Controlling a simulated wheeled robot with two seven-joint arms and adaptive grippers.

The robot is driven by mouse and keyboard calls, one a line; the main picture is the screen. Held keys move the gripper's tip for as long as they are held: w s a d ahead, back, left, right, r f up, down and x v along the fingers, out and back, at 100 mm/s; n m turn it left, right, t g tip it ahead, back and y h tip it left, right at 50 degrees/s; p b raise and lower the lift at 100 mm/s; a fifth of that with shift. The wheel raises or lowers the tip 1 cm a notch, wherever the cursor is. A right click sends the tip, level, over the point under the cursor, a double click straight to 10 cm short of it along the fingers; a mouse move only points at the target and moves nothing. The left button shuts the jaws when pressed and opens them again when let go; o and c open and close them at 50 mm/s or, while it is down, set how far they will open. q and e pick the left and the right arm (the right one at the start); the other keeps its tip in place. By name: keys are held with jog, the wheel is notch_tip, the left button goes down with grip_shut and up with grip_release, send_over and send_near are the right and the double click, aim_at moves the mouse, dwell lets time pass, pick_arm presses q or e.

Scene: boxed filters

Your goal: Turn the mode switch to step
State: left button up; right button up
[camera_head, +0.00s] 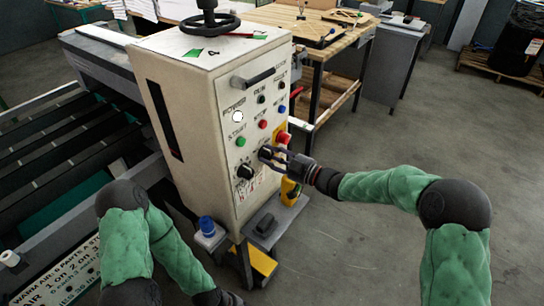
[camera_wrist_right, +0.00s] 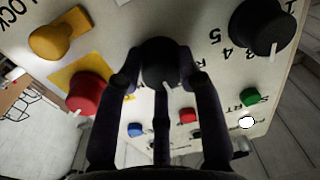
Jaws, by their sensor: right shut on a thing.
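The mode switch is a black knob (camera_wrist_right: 160,62) on the front of the cream control cabinet. In the right wrist view it sits between the fingers of my right gripper (camera_wrist_right: 163,75), one on each side. Its white pointer mark is toward the bottom of that view, tilted slightly right. Its lettering is mostly covered by the fingers, so I cannot read its positions. In the head view my right gripper (camera_head: 272,154) reaches the panel from the right and hides most of the switch. My left arm comes in at the lower left; its gripper is out of frame.
A numbered black knob (camera_wrist_right: 262,25) is beside the switch. A red stop button (camera_wrist_right: 87,92) on a yellow plate and a yellow knob (camera_wrist_right: 55,40) are close on the other side. Green, red and blue buttons are nearby.

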jog(key=shift+f, duration=0.2)
jog(key=o, duration=1.1)
jog(key=shift+o, duration=0.2)
jog(key=shift+r, duration=0.1)
jog(key=v, duration=1.2)
